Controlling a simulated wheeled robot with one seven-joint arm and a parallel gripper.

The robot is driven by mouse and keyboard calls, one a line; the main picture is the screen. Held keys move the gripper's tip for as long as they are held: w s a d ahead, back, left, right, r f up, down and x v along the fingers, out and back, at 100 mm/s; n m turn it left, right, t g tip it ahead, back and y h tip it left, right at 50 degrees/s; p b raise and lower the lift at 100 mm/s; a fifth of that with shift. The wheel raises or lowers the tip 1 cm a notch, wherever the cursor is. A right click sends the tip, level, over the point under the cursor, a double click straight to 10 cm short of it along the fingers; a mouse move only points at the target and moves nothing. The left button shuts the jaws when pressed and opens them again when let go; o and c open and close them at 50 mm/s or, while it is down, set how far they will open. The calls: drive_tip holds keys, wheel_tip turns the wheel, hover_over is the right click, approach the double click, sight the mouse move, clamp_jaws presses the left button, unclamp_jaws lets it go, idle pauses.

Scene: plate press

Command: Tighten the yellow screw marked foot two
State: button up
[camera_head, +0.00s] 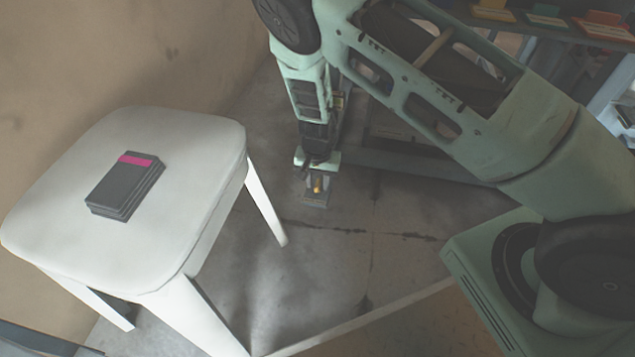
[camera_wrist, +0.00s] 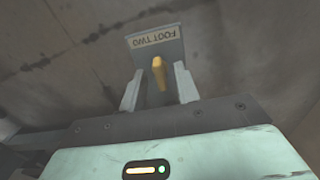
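The yellow screw (camera_wrist: 158,70) stands on a grey foot bracket whose label plate (camera_wrist: 155,40) reads FOOT TWO, upside down in the wrist view. My gripper (camera_wrist: 157,85) is open, with one finger on each side of the screw and visible gaps between them and it. In the head view, my gripper (camera_head: 317,168) points down low near the floor, just above the yellow screw (camera_head: 318,185). Whether a finger touches the screw lower down cannot be told.
A white stool (camera_head: 190,135) with a stack of dark grey plates (camera_head: 122,190) stands at left. A dark frame (camera_head: 400,160) and a shelf with coloured items (camera_head: 545,15) are behind my arm. Bare concrete floor (camera_head: 330,260) lies in front of the foot.

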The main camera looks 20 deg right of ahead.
clamp_jaws()
drive_tip(key=shift+r+p, duration=0.1)
drive_tip(key=shift+p, duration=0.3)
drive_tip(key=m+p, duration=0.2)
drive_tip(key=p, duration=0.1)
drive_tip(key=shift+r+m+p, duration=0.25)
drive_tip(key=shift+m+p, duration=0.05)
drive_tip(key=m+p, duration=0.4)
drive_tip(key=shift+f, duration=0.1)
drive_tip(key=m+p, duration=0.3)
drive_tip(key=m, duration=0.3)
drive_tip(key=shift+f, duration=0.1)
drive_tip(key=m+p, duration=0.1)
drive_tip(key=m, duration=0.4)
drive_tip(key=shift+f, duration=0.1)
drive_tip(key=shift+m, duration=0.3)
